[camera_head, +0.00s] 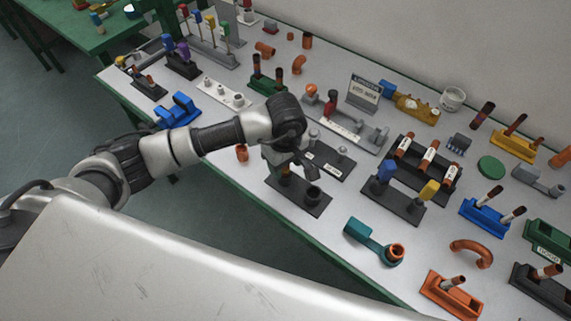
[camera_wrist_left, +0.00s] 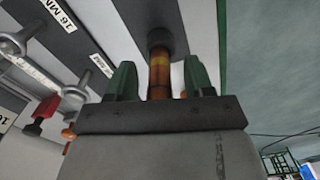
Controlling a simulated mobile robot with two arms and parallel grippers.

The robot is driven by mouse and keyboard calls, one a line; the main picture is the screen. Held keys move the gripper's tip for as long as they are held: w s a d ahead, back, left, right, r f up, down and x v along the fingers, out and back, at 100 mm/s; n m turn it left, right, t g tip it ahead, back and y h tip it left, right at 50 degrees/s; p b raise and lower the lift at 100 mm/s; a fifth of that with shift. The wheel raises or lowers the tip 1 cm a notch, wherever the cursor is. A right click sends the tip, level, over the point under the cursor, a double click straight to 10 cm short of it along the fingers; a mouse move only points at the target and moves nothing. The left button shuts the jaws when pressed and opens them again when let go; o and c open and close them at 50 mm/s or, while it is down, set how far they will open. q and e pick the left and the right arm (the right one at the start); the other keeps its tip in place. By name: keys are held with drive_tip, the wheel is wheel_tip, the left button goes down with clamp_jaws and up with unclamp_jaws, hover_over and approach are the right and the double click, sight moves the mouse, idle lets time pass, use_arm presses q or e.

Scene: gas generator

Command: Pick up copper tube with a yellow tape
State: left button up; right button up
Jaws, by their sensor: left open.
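A copper tube (camera_wrist_left: 160,72) with a yellowish band stands between the two green fingers of my left gripper (camera_wrist_left: 160,82) in the left wrist view. One end of it meets a dark round socket (camera_wrist_left: 160,38). Gaps show on both sides of the tube, so the gripper is open around it and not closed on it. In the head view my left gripper (camera_head: 285,165) points down over a black stand (camera_head: 300,196) near the table's front edge. The gripper mostly hides the tube there. My right gripper is not in view.
The grey table (camera_head: 240,205) is crowded with fixtures. A labelled grey plate (camera_head: 325,160) lies just behind the stand. A teal part (camera_head: 372,242) and a black holder with blue and yellow blocks (camera_head: 400,205) are to the right. A blue clamp (camera_head: 178,111) is to the left.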

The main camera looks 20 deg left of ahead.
use_arm(q)
drive_tip(key=shift+c, duration=0.3)
drive_tip(key=c, duration=0.8)
